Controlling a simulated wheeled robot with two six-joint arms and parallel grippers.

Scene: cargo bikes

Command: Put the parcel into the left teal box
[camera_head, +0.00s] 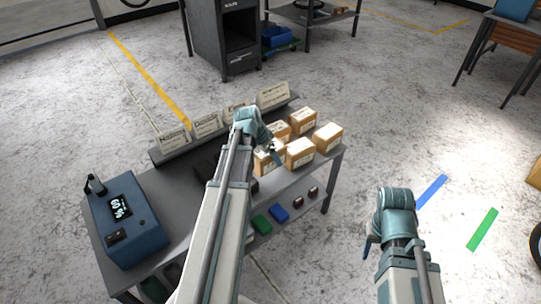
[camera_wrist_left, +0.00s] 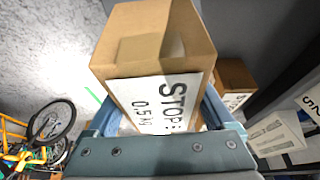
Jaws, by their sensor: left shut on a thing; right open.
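The parcel (camera_wrist_left: 150,65) is a brown cardboard box with a white label reading "STOP" and "0.5 kg". My left gripper (camera_wrist_left: 165,115) is shut on it, a blue finger on each side in the left wrist view. In the head view the left gripper (camera_head: 268,145) is over the parcel group at the bench's right end. The held parcel appears to be the leftmost front one (camera_head: 264,160), partly hidden by the gripper; whether it touches the bench I cannot tell. My right gripper (camera_head: 371,246) is open and empty, right of the bench. No teal box is clearly in view.
Several other parcels (camera_head: 328,137) stand close beside the held one on the grey bench (camera_head: 170,196). Card signs (camera_head: 272,95) line its back edge. A blue scale (camera_head: 128,220) stands at its left end. Open floor lies right of the bench.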

